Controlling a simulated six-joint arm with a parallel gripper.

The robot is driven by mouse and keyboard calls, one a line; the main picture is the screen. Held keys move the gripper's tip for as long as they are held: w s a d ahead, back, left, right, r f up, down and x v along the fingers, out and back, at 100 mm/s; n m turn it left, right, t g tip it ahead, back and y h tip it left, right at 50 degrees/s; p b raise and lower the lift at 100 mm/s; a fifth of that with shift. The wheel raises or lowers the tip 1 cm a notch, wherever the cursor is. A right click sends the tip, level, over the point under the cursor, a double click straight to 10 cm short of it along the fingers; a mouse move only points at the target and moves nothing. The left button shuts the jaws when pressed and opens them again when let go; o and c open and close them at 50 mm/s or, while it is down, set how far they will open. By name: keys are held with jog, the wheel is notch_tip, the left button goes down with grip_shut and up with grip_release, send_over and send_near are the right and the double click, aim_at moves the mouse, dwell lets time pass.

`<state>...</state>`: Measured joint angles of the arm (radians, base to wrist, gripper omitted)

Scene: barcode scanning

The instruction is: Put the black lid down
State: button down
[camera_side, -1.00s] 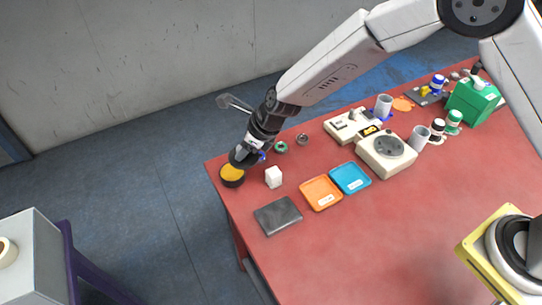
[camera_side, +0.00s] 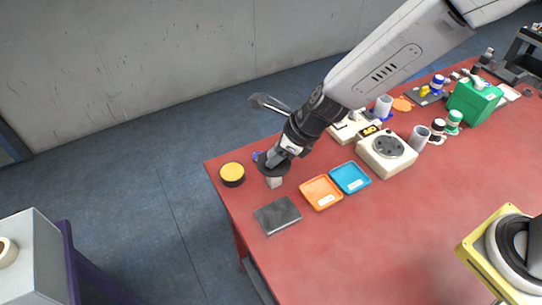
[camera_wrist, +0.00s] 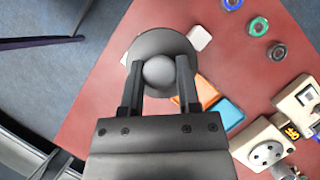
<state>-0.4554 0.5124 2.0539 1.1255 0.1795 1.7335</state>
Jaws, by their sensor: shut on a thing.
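My gripper (camera_wrist: 160,85) is shut on the grey knob of the round black lid (camera_wrist: 150,42), one finger on each side of the knob. In the side view, the lid (camera_side: 268,169) hangs level or nearly so above the left part of the table (camera_side: 400,225). It partly covers the white block (camera_side: 274,182) from this camera. The gap between lid and block cannot be judged. A round black tin with a yellow top (camera_side: 232,173) stands uncovered to the left of the lid, near the table's corner.
A dark grey flat plate (camera_side: 278,215) lies in front of the block. Orange (camera_side: 321,192) and blue (camera_side: 350,178) trays lie to its right, with a beige scale-like device (camera_side: 386,153) beyond. The front right of the table is largely clear.

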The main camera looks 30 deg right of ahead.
dwell(0.6)
jog(key=shift+s+d+f, duration=0.15)
jog(key=shift+d, duration=0.4)
jog(key=s+d+f, duration=0.1)
jog(key=s+d, duration=0.2)
jog(key=d, duration=0.4)
jog(key=s+d+f, duration=0.1)
jog(key=s+d, duration=0.3)
jog(key=d, duration=0.3)
jog(key=shift+f, duration=0.2)
jog(key=w+f, duration=0.3)
jog(key=w, duration=0.1)
jog(key=w+a+f, duration=0.1)
jog(key=w+f, duration=0.2)
jog(key=w, duration=0.1)
jog(key=w+a+f, duration=0.1)
jog(key=w+f, duration=0.2)
jog(key=w, duration=0.1)
jog(key=shift+w+a, duration=0.1)
jog(key=shift+w, duration=0.3)
jog(key=shift+w+f, duration=0.15)
jog(key=shift+f, duration=0.05)
